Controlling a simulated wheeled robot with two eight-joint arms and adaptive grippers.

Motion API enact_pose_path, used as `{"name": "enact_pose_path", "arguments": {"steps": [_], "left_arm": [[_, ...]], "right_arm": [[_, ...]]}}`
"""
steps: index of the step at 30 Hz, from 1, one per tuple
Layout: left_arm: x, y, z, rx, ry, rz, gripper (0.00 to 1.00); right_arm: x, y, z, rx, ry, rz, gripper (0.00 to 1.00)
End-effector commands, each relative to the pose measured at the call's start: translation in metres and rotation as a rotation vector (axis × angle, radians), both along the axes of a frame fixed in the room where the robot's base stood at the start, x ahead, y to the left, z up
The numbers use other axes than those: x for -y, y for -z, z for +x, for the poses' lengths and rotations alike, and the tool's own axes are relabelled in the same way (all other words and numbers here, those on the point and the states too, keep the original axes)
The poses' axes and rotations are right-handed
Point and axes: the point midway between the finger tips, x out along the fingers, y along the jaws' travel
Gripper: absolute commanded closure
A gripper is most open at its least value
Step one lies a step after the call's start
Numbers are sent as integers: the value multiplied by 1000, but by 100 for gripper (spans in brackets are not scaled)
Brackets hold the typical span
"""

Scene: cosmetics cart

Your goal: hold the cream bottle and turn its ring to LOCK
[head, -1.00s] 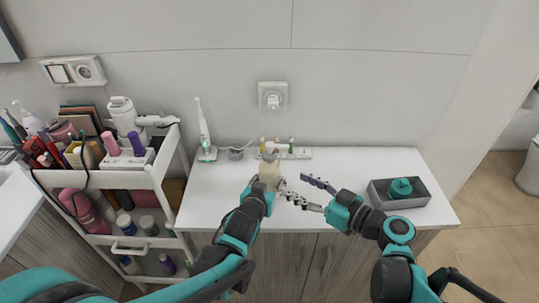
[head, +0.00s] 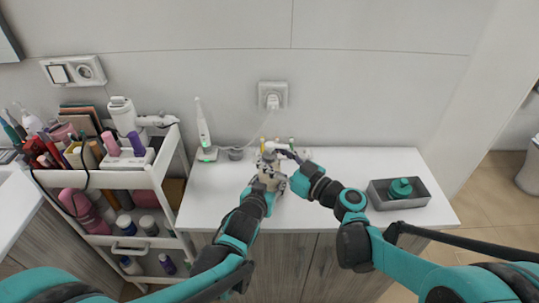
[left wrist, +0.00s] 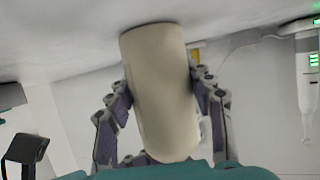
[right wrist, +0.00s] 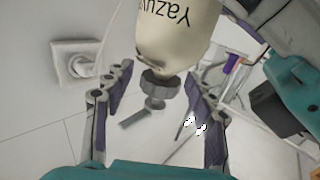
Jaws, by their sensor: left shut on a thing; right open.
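The cream bottle (head: 269,179) stands near the middle of the counter. My left gripper (head: 267,186) is shut around its body, with a finger on each side of the plain cream wall in the left wrist view (left wrist: 162,95). In the right wrist view the bottle (right wrist: 180,30) appears upside down with dark lettering. Its grey ring (right wrist: 161,84) and pump nozzle (right wrist: 137,117) show beyond its shoulder. My right gripper (head: 284,154) is open at the bottle's top; its fingers lie either side of the ring, apart from it. No LOCK mark is readable.
An electric toothbrush (head: 203,132) stands behind and left on the counter. A grey tray (head: 377,199) holding a teal jar (head: 400,187) is at right. A loaded white cart (head: 150,178) stands left.

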Motion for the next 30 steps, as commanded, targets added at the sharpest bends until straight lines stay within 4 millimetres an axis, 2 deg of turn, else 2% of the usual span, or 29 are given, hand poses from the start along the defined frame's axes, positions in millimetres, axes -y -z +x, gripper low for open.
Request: {"name": "enact_pose_path", "arguments": {"steps": [9, 11, 15, 30], "left_arm": [[0, 0, 0, 1, 0, 0, 92], [0, 0, 0, 1, 0, 0, 92], [0, 0, 0, 1, 0, 0, 92], [0, 0, 0, 1, 1, 0, 92]], "right_arm": [[-2, 0, 2, 0, 1, 0, 44], [-2, 0, 2, 0, 0, 0, 57], [-2, 0, 2, 0, 0, 0, 94], [-3, 0, 4, 0, -49, 0, 96]]}}
